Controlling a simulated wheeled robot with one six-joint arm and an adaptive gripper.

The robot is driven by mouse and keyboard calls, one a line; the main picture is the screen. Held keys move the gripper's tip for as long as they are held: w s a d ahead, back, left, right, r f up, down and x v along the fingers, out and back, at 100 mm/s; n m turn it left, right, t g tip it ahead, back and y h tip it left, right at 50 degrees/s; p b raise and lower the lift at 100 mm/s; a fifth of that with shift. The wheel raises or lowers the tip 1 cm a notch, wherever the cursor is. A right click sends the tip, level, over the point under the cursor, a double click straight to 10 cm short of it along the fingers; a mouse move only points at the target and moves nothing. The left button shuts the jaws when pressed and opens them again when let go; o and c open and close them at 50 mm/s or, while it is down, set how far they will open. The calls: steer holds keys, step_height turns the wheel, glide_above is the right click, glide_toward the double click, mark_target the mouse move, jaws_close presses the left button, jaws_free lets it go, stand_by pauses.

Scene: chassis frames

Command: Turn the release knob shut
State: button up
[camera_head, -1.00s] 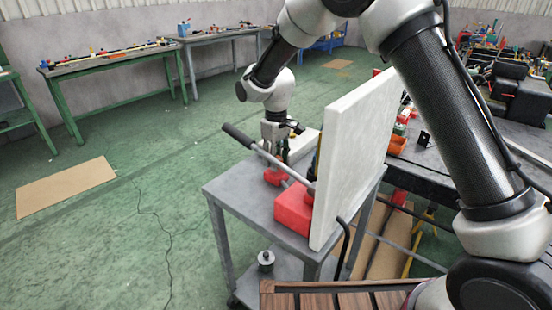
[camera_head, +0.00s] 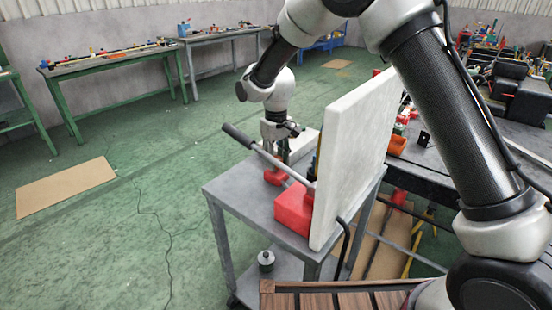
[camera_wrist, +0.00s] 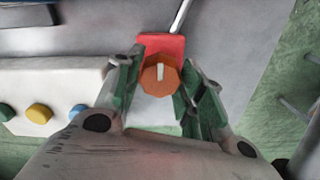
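The release knob (camera_wrist: 160,75) is an orange octagonal knob with a white mark, seen in the wrist view. Its mark points nearly straight up in that picture. It sits on a small red block (camera_wrist: 163,43), which also shows on the grey cart in the head view (camera_head: 275,177). My gripper (camera_wrist: 162,80) is over the block with one finger on each side of the knob. Both fingers appear to meet the knob's sides. In the head view my gripper (camera_head: 274,160) points down at the block, and the knob is hidden there.
A lever with a black handle (camera_head: 238,136) crosses close in front of my gripper. A large pale panel (camera_head: 355,160) and a bigger red block (camera_head: 293,208) stand right of it on the cart (camera_head: 240,195). A white box with coloured buttons (camera_wrist: 50,90) lies beside my gripper.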

steer(key=o, duration=0.3)
step_height(320, 180, up, 12)
steer(key=shift+r, duration=0.1)
stand_by(0.4)
